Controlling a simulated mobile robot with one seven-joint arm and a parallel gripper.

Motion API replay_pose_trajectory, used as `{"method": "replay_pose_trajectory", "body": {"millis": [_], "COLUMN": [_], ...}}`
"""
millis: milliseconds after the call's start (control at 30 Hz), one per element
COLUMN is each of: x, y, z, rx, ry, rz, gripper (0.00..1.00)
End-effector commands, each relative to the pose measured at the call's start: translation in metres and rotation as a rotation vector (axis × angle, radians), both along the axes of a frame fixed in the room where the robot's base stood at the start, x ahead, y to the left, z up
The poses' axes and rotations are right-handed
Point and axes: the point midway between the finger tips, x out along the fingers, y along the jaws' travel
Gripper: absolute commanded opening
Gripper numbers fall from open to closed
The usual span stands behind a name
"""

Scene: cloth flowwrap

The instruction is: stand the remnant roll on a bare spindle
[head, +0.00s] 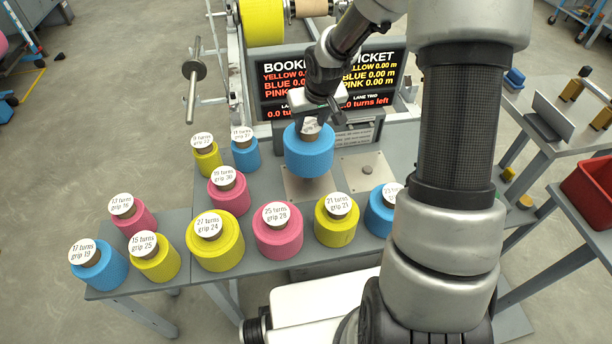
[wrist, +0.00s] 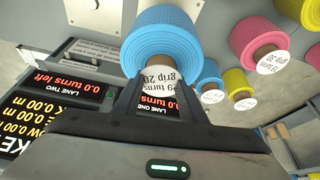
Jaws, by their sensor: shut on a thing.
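My gripper (head: 318,112) is shut on the core of a blue roll (head: 309,152) with a white label on top. The roll looks upright and appears to hang over a pale metal plate (head: 292,192); whether it touches anything below is unclear, and any spindle under it is hidden. In the wrist view the blue roll (wrist: 172,40) fills the upper middle, its label between the fingers (wrist: 150,100). To its right in the head view, a second metal plate (head: 380,178) carries a short bare spindle (head: 367,169).
Several labelled yellow, pink and blue rolls stand on the grey table, including a pink one (head: 229,195) and a small blue one (head: 246,156) left of the held roll. The display board (head: 285,75) stands behind. A red bin (head: 590,190) is at right.

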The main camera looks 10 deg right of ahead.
Motion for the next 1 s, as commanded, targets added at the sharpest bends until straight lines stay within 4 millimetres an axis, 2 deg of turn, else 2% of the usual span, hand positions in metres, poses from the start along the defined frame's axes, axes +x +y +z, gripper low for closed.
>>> {"method": "replay_pose_trajectory", "body": {"millis": [33, 200, 467, 633, 700, 1000], "x": [0.0, 0.0, 0.001, 0.0, 0.0, 0.001], "y": [0.001, 0.001, 0.001, 0.001, 0.001, 0.0], "z": [-0.013, -0.045, -0.067, -0.092, -0.098, -0.099], "rx": [0.001, 0.0, 0.0, 0.001, 0.0, 0.001], "ry": [0.002, 0.002, 0.0, 0.001, 0.001, -0.001], "rz": [0.003, 0.004, 0.002, 0.003, 0.002, 0.001], "gripper": [0.0, 0.0, 0.0, 0.0, 0.0, 0.0]}}
